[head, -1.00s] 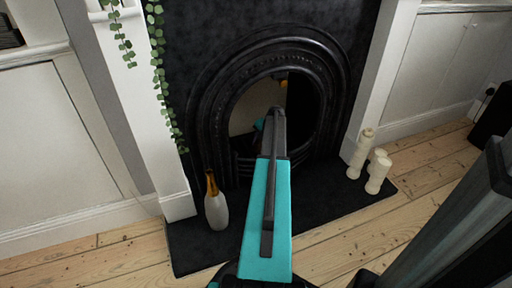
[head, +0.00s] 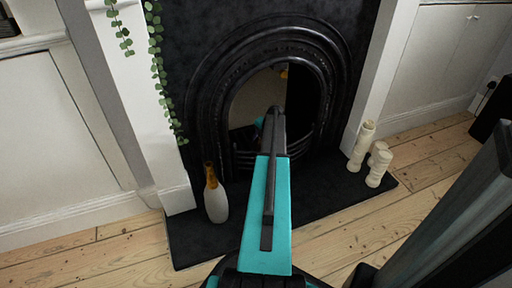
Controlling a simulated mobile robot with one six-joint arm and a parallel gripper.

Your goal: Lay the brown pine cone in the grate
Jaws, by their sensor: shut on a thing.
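The black arched fireplace (head: 205,105) stands in the middle of the head view. Low bars of its grate (head: 244,160) show at the left of the opening, and the arm covers part of them. My teal and black arm reaches from the bottom of the picture towards the opening. My gripper is not visible; the arm blocks the view past its end. I see no pine cone that I can make out. A tiny orange-brown spot (head: 283,73) shows at the top of the opening; I cannot tell what it is.
A pale bottle with an amber neck (head: 216,203) stands on the left of the dark hearth slab (head: 205,248). Several cream candles (head: 377,167) stand on its right. A leafy garland (head: 158,60) hangs at the left.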

